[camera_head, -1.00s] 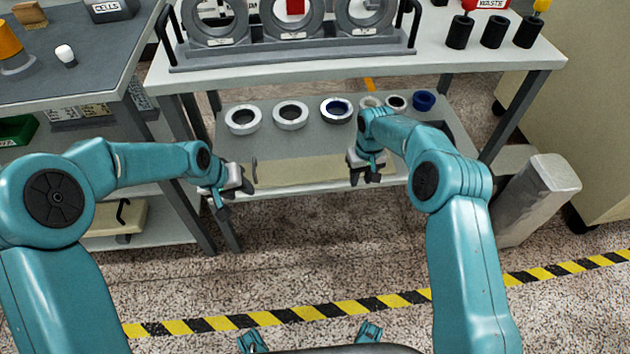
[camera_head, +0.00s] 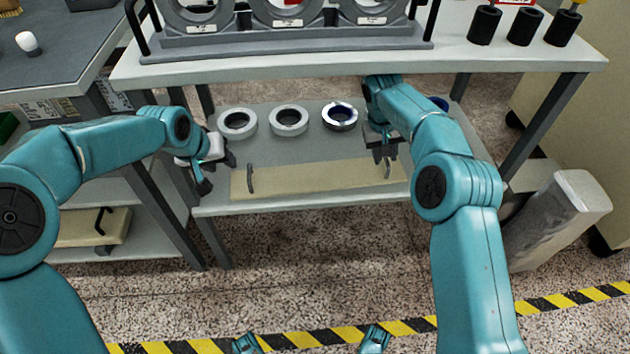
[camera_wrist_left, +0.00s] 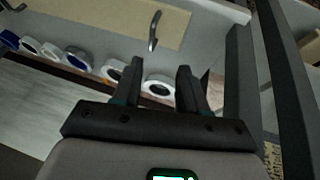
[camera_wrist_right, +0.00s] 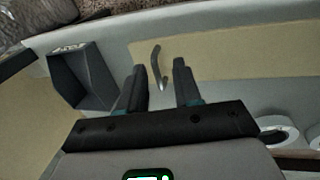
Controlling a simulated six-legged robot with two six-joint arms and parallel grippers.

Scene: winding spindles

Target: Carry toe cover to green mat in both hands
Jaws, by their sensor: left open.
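A long beige panel with two dark handles (camera_head: 310,180), which I take as the toe cover, lies along the front of the lower shelf. My left gripper (camera_head: 217,169) is open and empty, just left of the panel's left end; the left handle (camera_wrist_left: 154,30) shows beyond its fingers in the left wrist view. My right gripper (camera_head: 382,153) is open and empty just behind the panel's right end, close to the right handle (camera_head: 388,169). In the right wrist view that handle (camera_wrist_right: 156,65) shows between and beyond the fingertips, apparently untouched.
The bench top (camera_head: 500,70) overhangs the shelf. A similar beige piece (camera_head: 85,226) lies under the left table. The floor in front is clear.

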